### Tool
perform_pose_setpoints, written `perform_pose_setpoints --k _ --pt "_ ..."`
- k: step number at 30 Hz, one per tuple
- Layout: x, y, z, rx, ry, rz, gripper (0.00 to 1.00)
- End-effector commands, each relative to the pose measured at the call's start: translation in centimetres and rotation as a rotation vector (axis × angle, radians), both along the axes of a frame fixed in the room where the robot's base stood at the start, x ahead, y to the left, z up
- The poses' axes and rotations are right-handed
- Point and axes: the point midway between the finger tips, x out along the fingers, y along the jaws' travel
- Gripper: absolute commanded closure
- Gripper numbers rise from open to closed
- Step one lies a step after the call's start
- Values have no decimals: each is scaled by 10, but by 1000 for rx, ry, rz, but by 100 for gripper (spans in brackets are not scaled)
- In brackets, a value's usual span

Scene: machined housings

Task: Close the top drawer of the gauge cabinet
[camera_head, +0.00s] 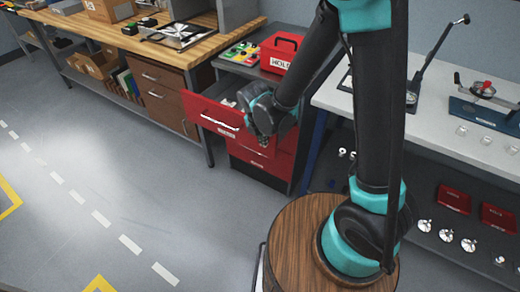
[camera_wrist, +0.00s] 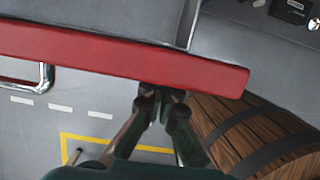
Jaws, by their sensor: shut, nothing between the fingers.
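The red gauge cabinet (camera_head: 262,158) stands between the wooden bench and the light worktop in the head view. Its top drawer (camera_head: 213,112) is pulled out to the left, with a pale bar handle and label on its front. My gripper (camera_head: 263,141) is at the drawer's right end, partly hidden by my own wrist. In the wrist view the red drawer front (camera_wrist: 120,52) crosses the picture, with its metal handle (camera_wrist: 42,78) at left. The shut, empty fingers (camera_wrist: 162,93) are at the front's lower edge, near its right end. I cannot tell whether they touch it.
A red box (camera_head: 280,53) and coloured parts (camera_head: 240,52) rest on the cabinet's top. A wooden bench with brown drawers (camera_head: 163,95) stands to the left. The light worktop (camera_head: 440,115) is at right. The grey floor (camera_head: 130,190) in front is clear.

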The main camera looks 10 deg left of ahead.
Motion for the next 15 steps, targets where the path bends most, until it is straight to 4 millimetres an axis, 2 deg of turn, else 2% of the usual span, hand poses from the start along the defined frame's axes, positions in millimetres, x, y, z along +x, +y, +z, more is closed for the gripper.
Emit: perform_pose_setpoints --k 1,6,15 --pt "15 -4 0 -1 -1 -7 100" --pt "59 -21 0 -1 -1 -7 100" --pt "127 -49 0 0 0 -4 100"
